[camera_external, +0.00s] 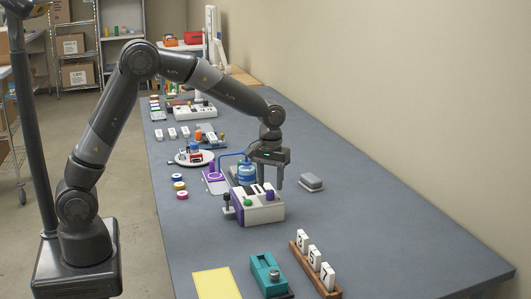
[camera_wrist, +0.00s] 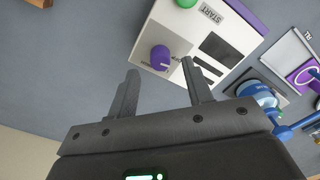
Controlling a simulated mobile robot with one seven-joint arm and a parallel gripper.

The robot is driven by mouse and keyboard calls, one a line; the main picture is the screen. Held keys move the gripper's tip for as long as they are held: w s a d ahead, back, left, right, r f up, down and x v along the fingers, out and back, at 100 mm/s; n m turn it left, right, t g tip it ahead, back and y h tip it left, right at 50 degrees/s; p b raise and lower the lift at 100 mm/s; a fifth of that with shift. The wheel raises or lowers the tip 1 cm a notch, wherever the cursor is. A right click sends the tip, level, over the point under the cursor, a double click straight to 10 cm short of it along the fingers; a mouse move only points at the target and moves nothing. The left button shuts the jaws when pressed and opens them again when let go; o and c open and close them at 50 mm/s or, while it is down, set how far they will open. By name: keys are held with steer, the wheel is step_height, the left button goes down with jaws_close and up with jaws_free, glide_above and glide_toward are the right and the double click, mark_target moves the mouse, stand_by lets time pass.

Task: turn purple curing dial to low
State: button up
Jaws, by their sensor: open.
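The purple curing dial (camera_wrist: 160,57) sits on the face of a white and purple control box (camera_wrist: 203,20), with a light pointer mark on it. In the external view the control box (camera_external: 262,212) stands on the bench, and the dial (camera_external: 270,195) shows on its right part. My gripper (camera_wrist: 160,76) is open and empty, its two fingers either side of the dial in the wrist view and apart from it. In the external view my gripper (camera_external: 268,182) is above and just behind the box. The low marking is too small to read.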

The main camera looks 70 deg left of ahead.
mark_target(270, 194)
steer(key=shift+f, duration=1.6)
steer(key=c, duration=1)
steer(key=m, duration=0.5)
steer(key=shift+m, duration=0.3)
steer(key=m, duration=0.6)
